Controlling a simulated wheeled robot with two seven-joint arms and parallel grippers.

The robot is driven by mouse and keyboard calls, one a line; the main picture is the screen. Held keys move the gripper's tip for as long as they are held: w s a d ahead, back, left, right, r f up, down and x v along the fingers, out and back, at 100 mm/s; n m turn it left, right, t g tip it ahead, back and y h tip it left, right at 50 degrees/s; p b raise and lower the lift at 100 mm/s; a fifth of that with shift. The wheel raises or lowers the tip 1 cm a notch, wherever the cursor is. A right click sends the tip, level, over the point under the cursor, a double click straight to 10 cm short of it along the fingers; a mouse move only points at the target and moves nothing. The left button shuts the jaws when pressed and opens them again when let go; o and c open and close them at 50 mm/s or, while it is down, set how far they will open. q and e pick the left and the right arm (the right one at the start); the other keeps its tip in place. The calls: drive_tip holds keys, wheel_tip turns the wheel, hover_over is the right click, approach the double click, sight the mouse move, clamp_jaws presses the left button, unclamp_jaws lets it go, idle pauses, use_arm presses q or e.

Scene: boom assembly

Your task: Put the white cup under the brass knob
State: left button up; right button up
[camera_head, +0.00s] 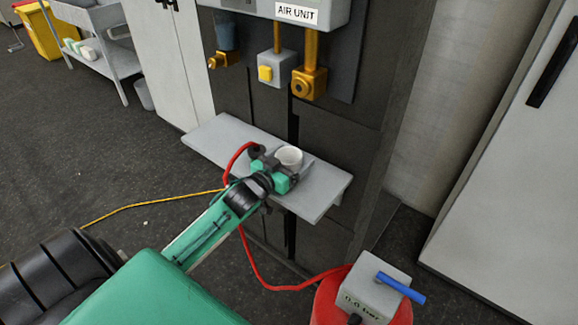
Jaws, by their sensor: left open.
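The white cup (289,155) stands upright on the light grey shelf (215,137), and its lower part is hidden by my left gripper. My left gripper (285,166) is open at the cup, with its fingers close about it; I cannot tell whether they touch it. A brass fitting with a round front (309,84) hangs from a brass pipe under the AIR UNIT box, above and a little right of the cup. A smaller brass fitting (221,60) sits further left, below a blue-grey cylinder. My right gripper is out of view.
A grey box with a yellow button (267,73) hangs between the brass fittings. A red hose (262,277) runs past my left arm to a red container with a grey gauge box (374,284) and blue lever. The shelf's left part is clear.

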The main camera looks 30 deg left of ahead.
use_arm(q)
drive_tip(key=shift+w, duration=0.4)
drive_tip(key=c, duration=1.1)
drive_tip(key=shift+r, duration=0.1)
